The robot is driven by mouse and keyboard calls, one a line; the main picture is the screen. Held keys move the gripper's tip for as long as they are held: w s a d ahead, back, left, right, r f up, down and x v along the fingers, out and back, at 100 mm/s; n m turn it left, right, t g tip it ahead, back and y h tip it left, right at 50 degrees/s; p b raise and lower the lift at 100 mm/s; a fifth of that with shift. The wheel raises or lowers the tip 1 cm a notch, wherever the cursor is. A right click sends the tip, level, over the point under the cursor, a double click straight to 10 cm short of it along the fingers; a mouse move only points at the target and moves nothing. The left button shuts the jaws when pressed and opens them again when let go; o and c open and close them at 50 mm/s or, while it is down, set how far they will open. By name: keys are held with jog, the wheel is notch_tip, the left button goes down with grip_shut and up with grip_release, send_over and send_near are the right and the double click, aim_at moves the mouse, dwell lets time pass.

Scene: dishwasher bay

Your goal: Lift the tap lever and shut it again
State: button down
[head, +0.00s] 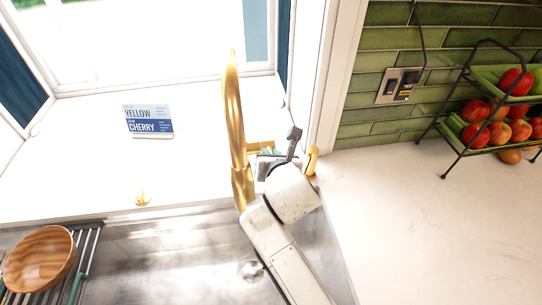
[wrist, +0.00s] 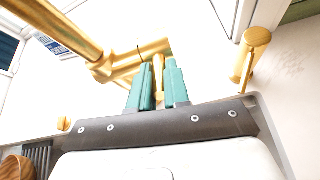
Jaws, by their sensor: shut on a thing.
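The gold tap (head: 235,120) rises at the back edge of the sink; its spout and body also show in the wrist view (wrist: 150,50). Its slim gold lever (wrist: 158,66) stands between the two teal fingers of my gripper (wrist: 161,76) in the wrist view. The fingers are closed on the lever. In the head view my gripper (head: 268,152) is just right of the tap, and my own wrist hides most of the lever and part of the tap's base.
The steel sink (head: 170,250) lies below, with a wooden bowl (head: 38,260) on a rack (head: 84,265) at left. A gold fitting (head: 312,160) stands close right of my gripper. A sign (head: 148,120) stands on the sill. A fruit rack (head: 462,150) is on the right counter.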

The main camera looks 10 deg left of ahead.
jog(key=shift+w+d+r, duration=0.1)
jog(key=shift+d, duration=0.05)
jog(key=c, duration=1.3)
grip_release()
jog(key=shift+o, duration=1)
jog(key=b+v, duration=0.1)
jog(key=v, duration=0.9)
jog(key=shift+s+b, duration=0.35)
jog(key=shift+s, duration=0.05)
jog(key=shift+d+r, duration=0.1)
